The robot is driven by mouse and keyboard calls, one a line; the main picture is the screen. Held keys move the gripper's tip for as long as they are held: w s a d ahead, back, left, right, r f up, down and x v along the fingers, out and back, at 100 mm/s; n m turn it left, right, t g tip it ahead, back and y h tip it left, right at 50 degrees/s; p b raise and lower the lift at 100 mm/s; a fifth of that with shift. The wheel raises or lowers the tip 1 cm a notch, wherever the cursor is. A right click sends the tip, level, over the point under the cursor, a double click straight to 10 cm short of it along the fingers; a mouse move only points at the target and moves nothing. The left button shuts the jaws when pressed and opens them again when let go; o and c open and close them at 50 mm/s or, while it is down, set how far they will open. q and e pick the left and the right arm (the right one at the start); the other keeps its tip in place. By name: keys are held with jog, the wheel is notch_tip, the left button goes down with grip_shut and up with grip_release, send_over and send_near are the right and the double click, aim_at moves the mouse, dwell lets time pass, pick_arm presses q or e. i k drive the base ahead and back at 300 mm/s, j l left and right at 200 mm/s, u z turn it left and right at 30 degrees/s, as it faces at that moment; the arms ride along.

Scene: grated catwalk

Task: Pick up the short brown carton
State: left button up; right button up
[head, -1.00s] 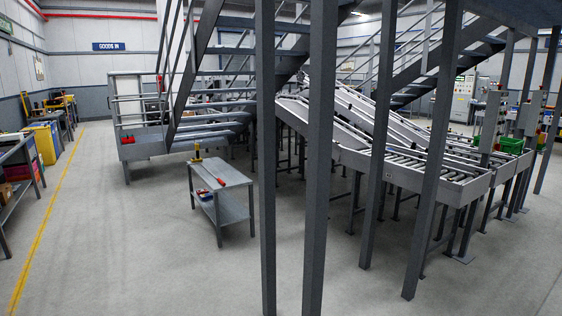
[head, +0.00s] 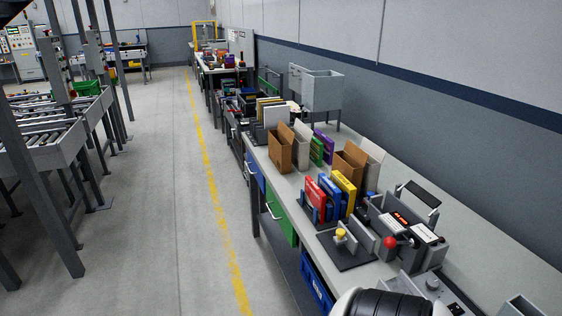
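On the long workbench (head: 385,150) at the right stand two brown, open-topped, carton-like holders. The nearer brown one (head: 347,163) stands towards the wall beside a pale grey one. The farther brown one (head: 281,148) stands near the bench's aisle edge, with another pale holder beside it. I cannot tell which of them is the short brown carton. Neither of my grippers shows. A white and black rounded part, likely of my own arm, is at the bottom edge, right of the middle.
Red, blue and yellow binders (head: 329,196), a device with a red knob (head: 390,242) and a yellow-knobbed fixture (head: 341,234) crowd the near bench. A grey bin (head: 316,90) stands farther back. The aisle with the yellow line (head: 212,185) is clear; a roller conveyor (head: 50,140) is left.

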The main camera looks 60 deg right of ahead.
aim_at(347, 166)
jog(key=z, duration=2.4)
jog(key=u, duration=0.9)
jog(key=i+u, duration=0.2)
jog(key=i, duration=3.85)
jog(key=i+z, duration=0.15)
jog(key=z, duration=0.3)
jog(key=i+j+z, duration=0.1)
jog(key=z, duration=0.35)
jog(key=i+j+z, duration=0.15)
jog(key=z, duration=0.3)
jog(key=i+j+z, duration=0.15)
jog(key=z, duration=3)
